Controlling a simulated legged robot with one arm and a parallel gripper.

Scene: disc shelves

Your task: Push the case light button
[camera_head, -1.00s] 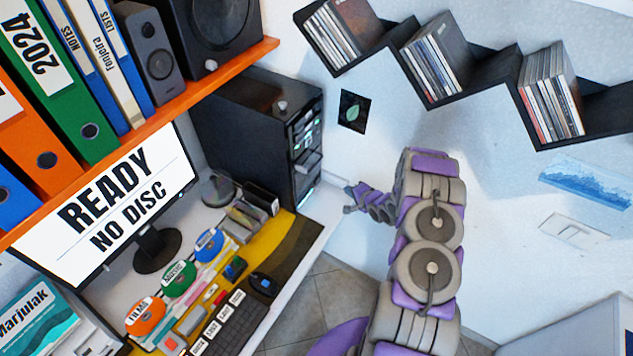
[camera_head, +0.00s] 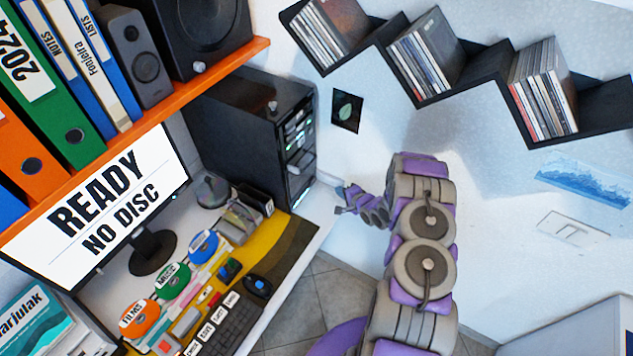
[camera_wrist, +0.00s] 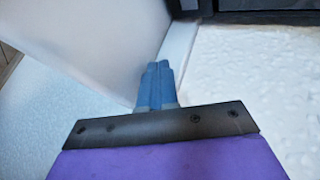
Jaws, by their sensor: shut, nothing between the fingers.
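The black computer case (camera_head: 245,135) stands on the white desk, with small green-lit details on its front panel (camera_head: 300,140). A small pale knob (camera_head: 272,106) shows on top of the case; I cannot tell if it is the light button. My gripper (camera_head: 343,197) is to the right of the case's lower front, apart from it in the picture. In the wrist view my blue fingers (camera_wrist: 156,85) are shut with nothing between them, in front of white surfaces. A dark edge (camera_wrist: 265,12) crosses the top right there.
The monitor (camera_head: 105,205) reads "READY NO DISC". An orange shelf (camera_head: 190,95) with binders and speakers overhangs the case's left. Black zigzag disc shelves (camera_head: 470,85) hang on the wall above my arm. Coloured discs, a keyboard (camera_head: 228,325) and a mouse (camera_head: 257,286) lie on the desk.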

